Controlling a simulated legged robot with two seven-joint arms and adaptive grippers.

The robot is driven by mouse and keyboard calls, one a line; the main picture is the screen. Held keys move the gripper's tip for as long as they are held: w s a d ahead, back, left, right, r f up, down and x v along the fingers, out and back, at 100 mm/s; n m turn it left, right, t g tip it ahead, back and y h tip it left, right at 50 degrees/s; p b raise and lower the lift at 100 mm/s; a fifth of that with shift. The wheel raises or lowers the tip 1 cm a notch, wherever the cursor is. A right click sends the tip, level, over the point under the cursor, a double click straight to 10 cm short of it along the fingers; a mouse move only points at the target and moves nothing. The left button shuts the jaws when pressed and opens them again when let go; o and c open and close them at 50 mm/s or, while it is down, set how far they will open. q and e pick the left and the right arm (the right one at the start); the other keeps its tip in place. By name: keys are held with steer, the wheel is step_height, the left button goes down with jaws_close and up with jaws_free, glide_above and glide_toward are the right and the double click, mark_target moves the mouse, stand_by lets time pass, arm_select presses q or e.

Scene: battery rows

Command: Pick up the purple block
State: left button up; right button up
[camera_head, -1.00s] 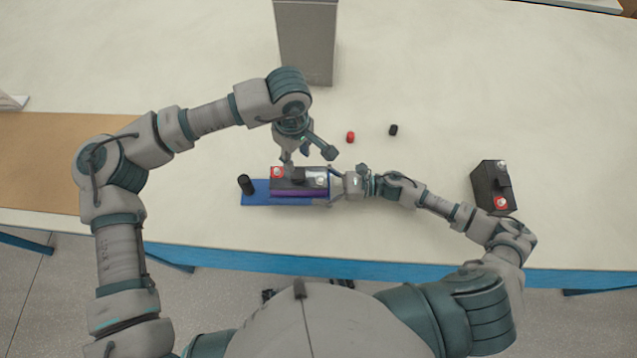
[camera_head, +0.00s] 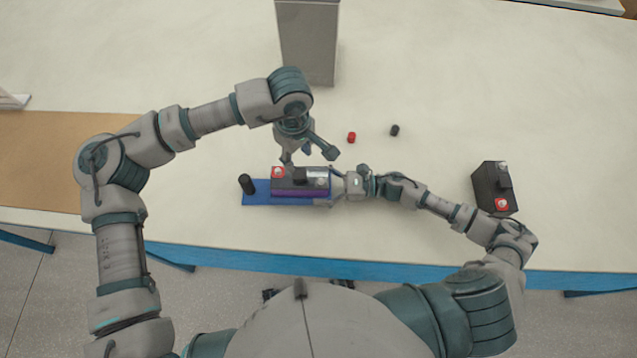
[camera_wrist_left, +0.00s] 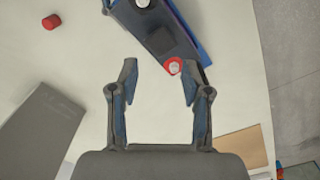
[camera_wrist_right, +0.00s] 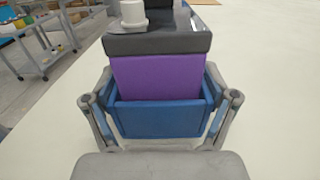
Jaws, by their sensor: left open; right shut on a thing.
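The purple block (camera_head: 298,193) is a battery-like block with a dark grey top, a red-ringed terminal and a white terminal. It sits in a blue tray (camera_head: 256,199), and its purple end (camera_wrist_right: 155,77) rises above the tray wall (camera_wrist_right: 160,120) in the right wrist view. My right gripper (camera_head: 332,187) is shut on the blue tray at its right end, one finger on each side. My left gripper (camera_head: 309,160) is open and empty near the block's far side. In the left wrist view its fingers (camera_wrist_left: 158,80) stand apart, with the red-ringed terminal (camera_wrist_left: 173,67) near the right fingertip.
A black cylinder (camera_head: 247,184) stands at the tray's left end. A red cap (camera_head: 351,137) and a black cap (camera_head: 394,130) lie farther back. Another dark battery (camera_head: 492,185) stands at the right. A grey box (camera_head: 308,45) stands at the back. Table around the caps is clear.

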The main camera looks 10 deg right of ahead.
mark_target(299, 173)
arm_select(q)
steer(key=o, duration=0.4)
steer(key=shift+n, duration=0.3)
steer(key=o, duration=0.3)
steer(key=shift+r+n, duration=0.15)
steer(key=shift+n, duration=0.45)
steer(key=n, duration=0.6)
steer(key=shift+w+a+r, duration=0.25)
steer(key=shift+w, duration=0.05)
step_height(299, 173, down, 6)
steer(key=shift+s+d+f, duration=0.1)
steer(key=shift+s+f, duration=0.05)
steer(key=shift+f, duration=1.2)
steer(key=shift+s+d+f, duration=0.1)
steer(key=shift+f, duration=1.2)
steer(key=shift+c, duration=0.2)
